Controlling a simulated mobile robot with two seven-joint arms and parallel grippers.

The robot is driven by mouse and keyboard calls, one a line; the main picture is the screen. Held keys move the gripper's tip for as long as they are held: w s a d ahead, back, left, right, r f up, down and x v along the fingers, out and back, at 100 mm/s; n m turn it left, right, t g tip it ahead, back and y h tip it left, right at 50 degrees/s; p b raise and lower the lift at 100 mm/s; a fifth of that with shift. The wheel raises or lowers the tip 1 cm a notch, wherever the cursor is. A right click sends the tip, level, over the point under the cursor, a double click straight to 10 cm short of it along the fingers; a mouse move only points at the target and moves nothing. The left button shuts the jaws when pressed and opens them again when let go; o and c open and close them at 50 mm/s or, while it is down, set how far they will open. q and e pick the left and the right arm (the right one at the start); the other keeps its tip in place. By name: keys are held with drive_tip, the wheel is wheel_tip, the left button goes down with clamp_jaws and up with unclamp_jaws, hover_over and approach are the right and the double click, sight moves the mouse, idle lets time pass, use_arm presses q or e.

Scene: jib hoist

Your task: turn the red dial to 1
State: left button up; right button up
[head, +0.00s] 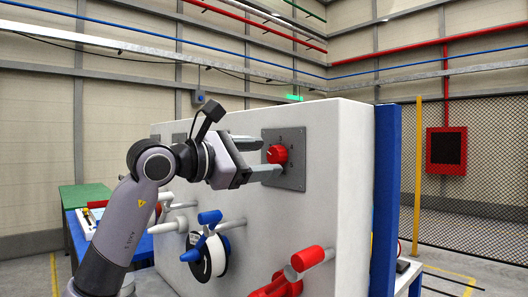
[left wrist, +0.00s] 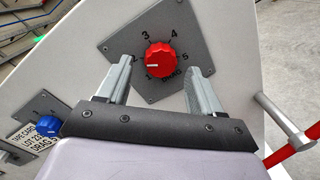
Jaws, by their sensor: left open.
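The red dial (head: 277,154) sits on a grey square plate (head: 297,176) on the white panel. In the left wrist view the dial (left wrist: 160,60) has numbers around it, with 1, 3, 4 and 5 readable and "DRAG" below. Its white mark points left, near the 1 side; the exact setting is hard to tell. My left gripper (head: 264,156) is open, its fingers pointing at the plate on either side of the dial. In the left wrist view, gaps show between the fingers and the dial. My right gripper is not in view.
A blue dial (left wrist: 48,125) sits on another plate beside a printed label (left wrist: 20,138). A blue post (head: 386,190) edges the panel.

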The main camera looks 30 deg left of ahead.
use_arm(q)
drive_tip(key=shift+w+d, duration=0.25)
drive_tip(key=shift+w, duration=0.25)
drive_tip(key=shift+c, duration=0.3)
drive_tip(key=c, duration=1)
